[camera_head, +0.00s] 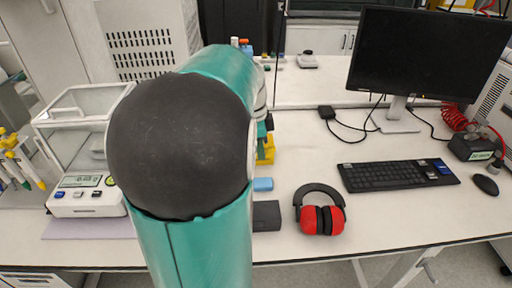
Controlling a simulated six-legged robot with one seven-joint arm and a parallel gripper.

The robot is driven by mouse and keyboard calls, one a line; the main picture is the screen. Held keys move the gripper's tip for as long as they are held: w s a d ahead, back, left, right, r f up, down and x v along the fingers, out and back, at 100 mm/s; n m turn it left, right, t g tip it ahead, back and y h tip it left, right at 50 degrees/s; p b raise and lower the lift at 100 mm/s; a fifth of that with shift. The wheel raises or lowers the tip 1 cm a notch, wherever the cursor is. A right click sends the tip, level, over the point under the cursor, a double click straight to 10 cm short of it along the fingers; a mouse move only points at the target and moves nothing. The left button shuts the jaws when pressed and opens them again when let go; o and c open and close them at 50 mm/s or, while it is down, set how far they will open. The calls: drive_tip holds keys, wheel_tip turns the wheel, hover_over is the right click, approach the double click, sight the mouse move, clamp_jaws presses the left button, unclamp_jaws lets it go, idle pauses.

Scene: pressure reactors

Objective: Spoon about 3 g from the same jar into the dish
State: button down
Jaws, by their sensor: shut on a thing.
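My teal and black arm (180,150) fills the middle of the view and hides the bench behind it. My gripper is hidden behind the arm, so what it holds does not show. A balance (85,202) with a clear glass draft shield (75,125) stands on the left of the bench. Its display (80,181) is lit, but the digits are too small to read surely. I cannot make out the jar, the spoon or the dish.
A yellow holder (266,152), a blue block (263,184) and a dark box (266,215) sit right of my arm. Red ear defenders (321,218), a keyboard (398,175), a mouse (485,185) and a monitor (428,55) occupy the right. The front right bench is clear.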

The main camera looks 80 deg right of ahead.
sight(270, 150)
drive_tip(key=shift+s+d+f+t+y, duration=0.2)
drive_tip(key=shift+s+f+t, duration=0.1)
drive_tip(key=shift+s+t, duration=0.5)
drive_tip(key=shift+s+d+f+t+y, duration=0.25)
drive_tip(key=shift+s+t, duration=0.35)
drive_tip(key=shift+t, duration=0.3)
drive_tip(key=shift+a, duration=0.1)
